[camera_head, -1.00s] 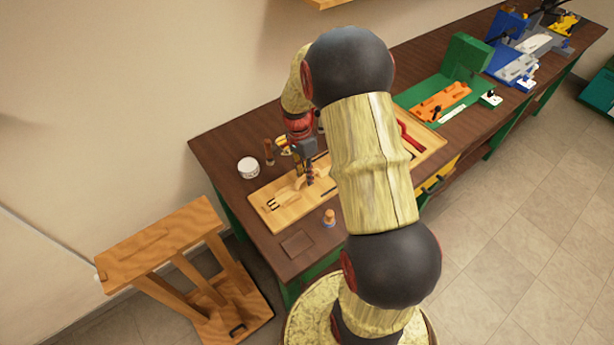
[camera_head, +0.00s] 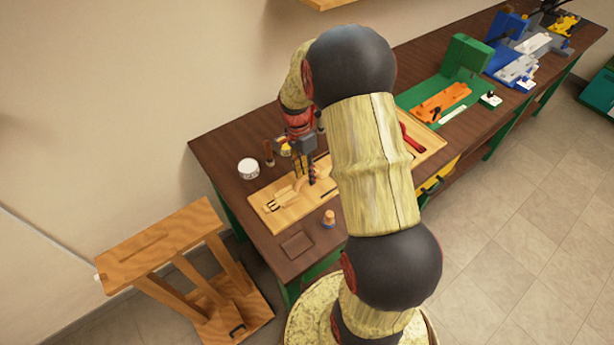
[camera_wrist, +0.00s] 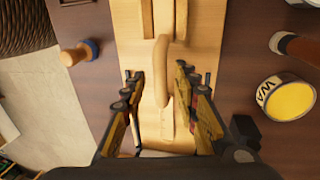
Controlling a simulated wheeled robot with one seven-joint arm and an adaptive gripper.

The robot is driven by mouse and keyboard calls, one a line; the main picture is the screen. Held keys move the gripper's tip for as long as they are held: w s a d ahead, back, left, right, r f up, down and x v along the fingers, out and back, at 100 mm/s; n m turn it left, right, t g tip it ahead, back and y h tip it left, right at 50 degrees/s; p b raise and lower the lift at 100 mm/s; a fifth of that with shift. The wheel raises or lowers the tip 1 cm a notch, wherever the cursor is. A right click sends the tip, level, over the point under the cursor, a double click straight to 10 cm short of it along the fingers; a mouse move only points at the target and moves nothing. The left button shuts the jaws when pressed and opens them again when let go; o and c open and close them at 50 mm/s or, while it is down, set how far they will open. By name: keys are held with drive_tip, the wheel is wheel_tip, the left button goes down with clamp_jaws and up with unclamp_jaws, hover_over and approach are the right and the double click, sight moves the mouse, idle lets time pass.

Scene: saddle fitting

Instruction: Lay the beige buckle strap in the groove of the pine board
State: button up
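The pine board (camera_head: 262,197) lies on the dark bench, partly hidden behind my arm; it also runs up the middle of the wrist view (camera_wrist: 211,42). The beige buckle strap (camera_wrist: 162,75) lies lengthwise over the board, between my finger pads. In the head view, a dark pronged buckle shape (camera_head: 272,204) shows toward the board's left end. My gripper (camera_wrist: 160,88) is open, with a finger on each side of the strap and clear space beside it; it points down at the board in the head view (camera_head: 305,175). I cannot tell whether the strap is seated in the groove.
A small wooden-handled tool (camera_head: 329,218) stands in front. A red item (camera_head: 411,137) lies at the board's right. A wooden stand (camera_head: 160,240) is left of the bench.

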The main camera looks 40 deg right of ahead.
drive_tip(key=w+a+r+n+t+p, duration=0.1)
drive_tip(key=a+r+n+p, duration=0.3)
drive_tip(key=r, duration=1.3)
drive_tip(key=s+a+r+n+t+b, duration=0.1)
drive_tip(key=s+a+r+n+t, duration=0.2)
drive_tip(key=s+a+r+n, duration=0.3)
drive_tip(key=s+a+r+n+t+b, duration=0.1)
drive_tip(key=s+a+r+n+t, duration=0.2)
drive_tip(key=s+a+r+n, duration=0.3)
drive_tip(key=s+a+n, duration=0.2)
drive_tip(key=s+a, duration=0.2)
drive_tip(key=a, duration=0.1)
drive_tip(key=shift+s+a+n+t, duration=0.3)
drive_tip(key=shift+s+a+t, duration=0.1)
drive_tip(key=shift+f+b, duration=0.95)
drive_tip(key=shift+b, duration=0.3)
